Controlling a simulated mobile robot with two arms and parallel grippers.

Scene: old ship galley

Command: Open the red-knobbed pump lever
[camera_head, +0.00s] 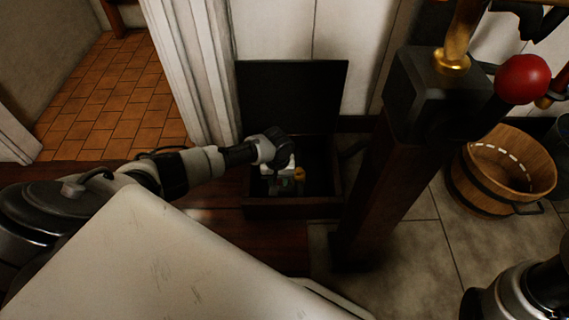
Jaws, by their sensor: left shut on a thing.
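The red knob (523,79) sits at the upper right, at the end of a dark lever on the pump. The pump's dark block (424,85) tops a thick wooden post, with a brass rod (461,40) rising from it. My left gripper (282,172) is far to the left of the knob, reaching down into an open dark chest (292,208). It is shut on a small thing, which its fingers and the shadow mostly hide. My right gripper is not in view; only part of my right arm shows at the bottom right.
The chest's lid (291,97) stands up against the wall. A small yellowish thing (299,174) is inside the chest, near my left gripper. A wooden bucket (502,170) stands on the tiles right of the post. A pale slab fills the lower left foreground.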

